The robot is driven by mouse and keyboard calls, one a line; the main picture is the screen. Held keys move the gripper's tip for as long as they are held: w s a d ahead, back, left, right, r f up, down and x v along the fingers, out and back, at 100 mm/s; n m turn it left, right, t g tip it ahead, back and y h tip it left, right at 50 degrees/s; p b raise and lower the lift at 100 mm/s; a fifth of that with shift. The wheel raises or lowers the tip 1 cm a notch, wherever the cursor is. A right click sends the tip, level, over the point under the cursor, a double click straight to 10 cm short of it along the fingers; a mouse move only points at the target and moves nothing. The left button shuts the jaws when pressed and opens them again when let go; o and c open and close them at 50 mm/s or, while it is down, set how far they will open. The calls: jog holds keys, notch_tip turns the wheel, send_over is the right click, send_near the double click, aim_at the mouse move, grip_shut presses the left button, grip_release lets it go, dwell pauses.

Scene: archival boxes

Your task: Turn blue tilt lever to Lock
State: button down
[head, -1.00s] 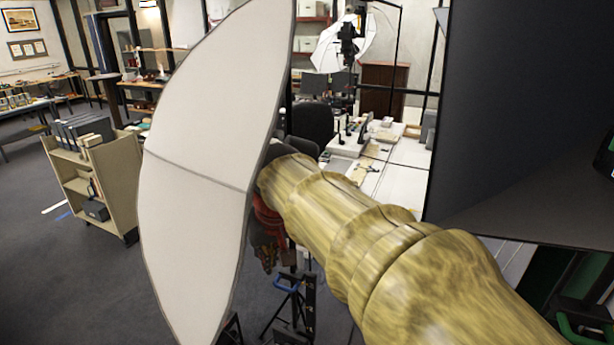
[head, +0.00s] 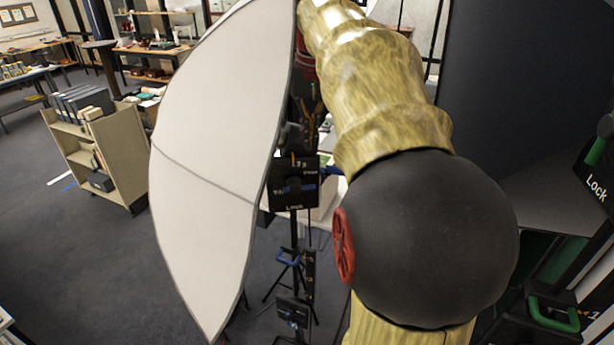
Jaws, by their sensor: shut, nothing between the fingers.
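A black panel (head: 293,200) on a dark stand shows in the middle of the head view, just right of the white umbrella. It carries a blue tilt lever (head: 302,187) that looks roughly level, with a "Lock" label below it and small text at its left and top. My gripper (head: 303,128), dark with red and orange parts, hangs just above the panel. It is partly hidden by the umbrella edge and my arm. It looks shut and empty; I cannot tell whether it touches the panel.
The large white umbrella (head: 215,170) stands close on the left. Another blue handle (head: 288,260) and a lower panel (head: 293,312) are on stands below. A dark softbox (head: 510,90) and green handles (head: 553,318) are at right. A cart (head: 105,160) stands left on open floor.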

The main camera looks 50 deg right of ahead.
aim_at(307, 186)
dwell(0.3)
jog(key=f, duration=0.4)
jog(key=w+d+f, duration=0.1)
jog(key=f, duration=0.4)
jog(key=w+f+p, duration=0.1)
jog(key=f, duration=0.3)
jog(key=shift+w+d+f, duration=0.1)
jog(key=shift+d+f, duration=0.25)
jog(key=shift+f, duration=0.05)
